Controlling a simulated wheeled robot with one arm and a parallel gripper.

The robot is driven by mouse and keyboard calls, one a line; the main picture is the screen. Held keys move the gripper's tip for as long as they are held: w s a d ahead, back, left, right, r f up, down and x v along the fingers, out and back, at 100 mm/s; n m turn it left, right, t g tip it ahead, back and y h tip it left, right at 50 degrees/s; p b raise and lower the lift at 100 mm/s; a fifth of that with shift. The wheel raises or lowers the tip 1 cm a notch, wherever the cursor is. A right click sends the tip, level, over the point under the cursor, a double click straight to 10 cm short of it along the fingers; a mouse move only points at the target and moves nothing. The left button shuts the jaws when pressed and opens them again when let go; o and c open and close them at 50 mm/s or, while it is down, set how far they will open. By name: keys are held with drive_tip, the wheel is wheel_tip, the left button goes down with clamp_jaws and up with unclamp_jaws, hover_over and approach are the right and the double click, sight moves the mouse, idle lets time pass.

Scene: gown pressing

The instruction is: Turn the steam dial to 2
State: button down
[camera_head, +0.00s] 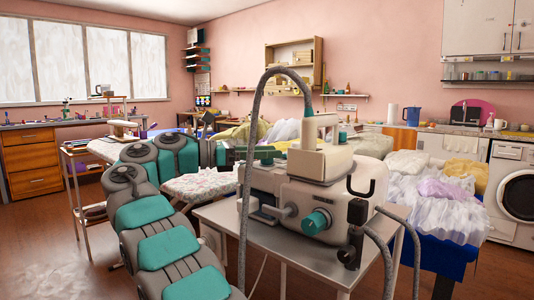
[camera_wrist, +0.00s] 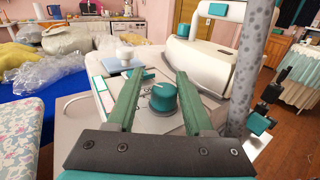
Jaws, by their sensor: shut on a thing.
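The steam dial (camera_wrist: 163,98) is a round teal knob on a pale panel with small dark marks in the wrist view. My gripper (camera_wrist: 156,76) has its two green fingers on either side of the dial, shut on it. The dial's setting is too small to read. In the head view my gripper (camera_head: 268,153) is at the upper left of the white steam machine (camera_head: 325,200), and the dial it holds cannot be made out there. A second teal knob (camera_head: 317,222) is on the machine's front.
A thick grey hose (camera_head: 244,200) arches over the machine, and it stands close to the right finger in the wrist view (camera_wrist: 250,60). The machine sits on a light table (camera_head: 225,222). A black valve handle (camera_head: 357,215) is at its right. White garments (camera_head: 430,205) lie on the right.

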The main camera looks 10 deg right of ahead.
drive_tip(key=shift+w+a+f, duration=0.2)
drive_tip(key=shift+s+d+f+g, duration=0.15)
drive_tip(key=shift+s+f+g, duration=0.2)
drive_tip(key=shift+g, duration=0.15)
drive_tip(key=shift+f+m, duration=0.15)
drive_tip(key=shift+m, duration=0.15)
drive_tip(key=c, duration=0.8)
unclamp_jaws()
drive_tip(key=shift+o, duration=1.4)
drive_tip(key=shift+d, duration=0.1)
drive_tip(key=shift+s, duration=0.1)
